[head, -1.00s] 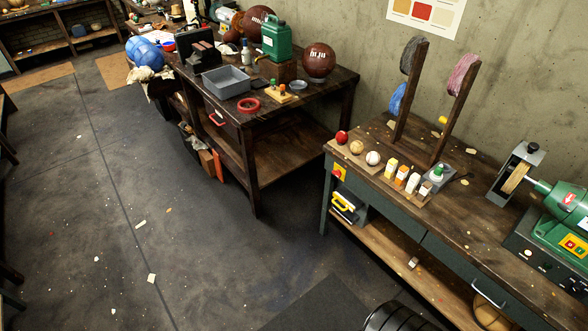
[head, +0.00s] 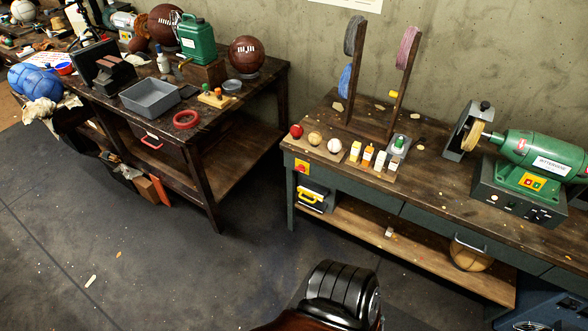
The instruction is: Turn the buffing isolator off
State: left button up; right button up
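A yellow plate with a red knob (head: 302,167), which looks like the isolator, is fixed to the front of the right workbench at its left end, just under the top. The knob is too small to read its position. The green buffing machine (head: 540,158) stands on that bench at the right, with a buffing wheel (head: 473,136) on its left side and a yellow plate with red buttons (head: 532,183) on its base. Neither of my grippers is in view.
The right workbench (head: 440,195) carries balls, small bottles and wooden posts; a yellow-and-black item (head: 312,197) sits below the isolator. Another bench (head: 230,105) stands left. A black ribbed shape (head: 340,290) is at bottom centre; I cannot tell what it is. Floor at left is mostly clear.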

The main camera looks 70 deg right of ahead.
aim_at(300, 168)
jog(key=z, duration=0.7)
jog(key=i, duration=0.9)
jog(key=z, duration=1)
